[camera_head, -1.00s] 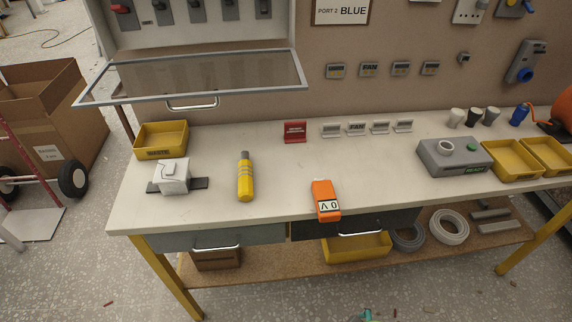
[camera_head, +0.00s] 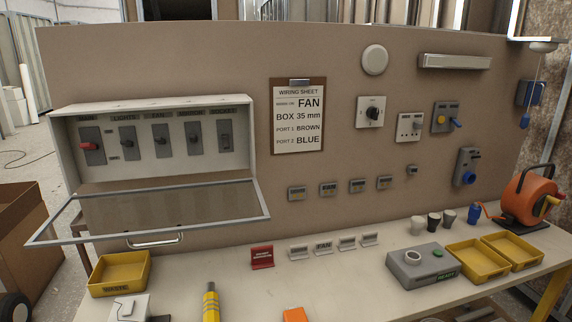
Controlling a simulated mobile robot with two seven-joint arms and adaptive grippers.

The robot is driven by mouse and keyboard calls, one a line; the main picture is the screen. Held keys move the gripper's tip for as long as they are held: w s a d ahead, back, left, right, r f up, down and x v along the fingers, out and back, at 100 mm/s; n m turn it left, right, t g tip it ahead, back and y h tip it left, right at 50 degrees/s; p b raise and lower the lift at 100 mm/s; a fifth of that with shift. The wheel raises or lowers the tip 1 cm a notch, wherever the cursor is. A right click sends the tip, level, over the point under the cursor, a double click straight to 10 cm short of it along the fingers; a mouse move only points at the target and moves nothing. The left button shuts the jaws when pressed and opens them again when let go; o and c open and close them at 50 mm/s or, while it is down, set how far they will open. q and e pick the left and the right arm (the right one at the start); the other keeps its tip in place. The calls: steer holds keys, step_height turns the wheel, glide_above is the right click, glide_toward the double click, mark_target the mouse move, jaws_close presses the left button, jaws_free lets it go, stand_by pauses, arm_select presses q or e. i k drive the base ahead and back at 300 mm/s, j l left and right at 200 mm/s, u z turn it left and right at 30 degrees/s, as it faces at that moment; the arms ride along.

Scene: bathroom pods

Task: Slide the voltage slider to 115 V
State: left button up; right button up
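No part marked as a voltage slider or 115 V can be made out in this view. A grey box (camera_head: 408,272) with a round white-rimmed top fitting, a green button and a READY label sits on the right of the bench. An orange device (camera_head: 295,315) shows only its top at the bottom edge; its display is out of view. On the wall are a rotary switch unit (camera_head: 370,112), a white socket plate (camera_head: 403,134), a grey unit with a yellow button and blue lever (camera_head: 441,119), and a grey unit with a blue socket (camera_head: 465,177). Neither gripper is in view.
An open panel box (camera_head: 103,110) of labelled switches hangs left, its framed clear cover (camera_head: 160,213) jutting out over the bench. Yellow trays (camera_head: 478,268), an orange reel (camera_head: 524,202) and several cups stand right. A wiring sheet (camera_head: 299,118) hangs mid-wall. The bench middle is mostly clear.

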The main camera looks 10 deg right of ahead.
mark_target(418, 125)
steer(key=i+l, duration=0.1)
steer(key=l, duration=0.3)
steer(key=i+l, duration=0.15)
steer(key=l, duration=0.2)
steer(key=i+l, duration=0.1)
steer(key=l, duration=0.3)
steer(key=i+l+z, duration=0.1)
steer(key=l, duration=0.25)
